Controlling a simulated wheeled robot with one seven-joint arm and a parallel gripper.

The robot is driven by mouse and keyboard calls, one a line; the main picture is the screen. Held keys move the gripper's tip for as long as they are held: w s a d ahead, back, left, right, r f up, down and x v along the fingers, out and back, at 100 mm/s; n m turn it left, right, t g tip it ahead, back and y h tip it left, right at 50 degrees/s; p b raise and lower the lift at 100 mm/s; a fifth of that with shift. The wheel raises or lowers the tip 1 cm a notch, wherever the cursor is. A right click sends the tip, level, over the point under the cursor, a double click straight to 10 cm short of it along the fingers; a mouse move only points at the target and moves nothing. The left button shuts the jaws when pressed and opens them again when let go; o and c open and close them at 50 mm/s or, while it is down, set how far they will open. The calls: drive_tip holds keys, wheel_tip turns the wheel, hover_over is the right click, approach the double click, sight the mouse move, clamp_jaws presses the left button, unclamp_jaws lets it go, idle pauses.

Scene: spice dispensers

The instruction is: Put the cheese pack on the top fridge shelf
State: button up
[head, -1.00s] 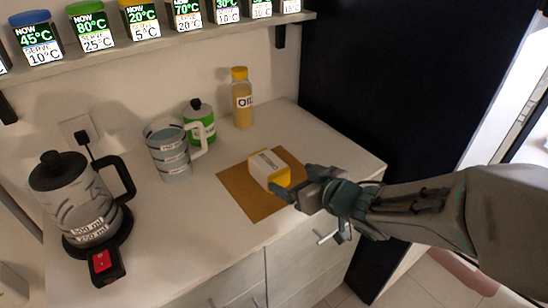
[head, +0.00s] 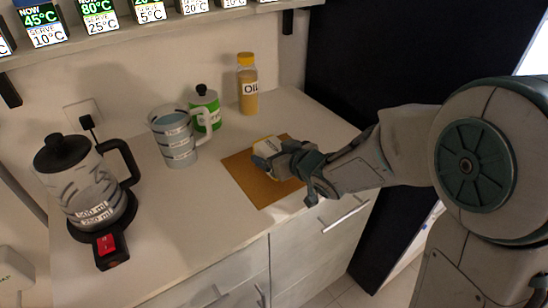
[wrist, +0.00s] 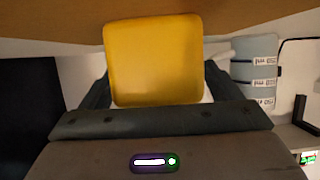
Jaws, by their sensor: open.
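The cheese pack (head: 266,146), pale on top with yellow sides, rests on the brown mat (head: 264,192) on the counter. My gripper (head: 270,160) is right at the pack in the head view and hides much of it. In the wrist view the pack's yellow face (wrist: 153,58) fills the space between the spread fingers of my gripper (wrist: 158,82). The gripper is open around the pack and I cannot tell whether either finger touches it. A tall black surface (head: 345,70) stands to the right, possibly the fridge; no shelf of it shows.
A kettle (head: 85,185) is at the left. A shelf with dispensers (head: 98,14) hangs above.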

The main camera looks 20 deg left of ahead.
drive_tip(key=shift+w+a, duration=0.15)
drive_tip(key=c, duration=1.3)
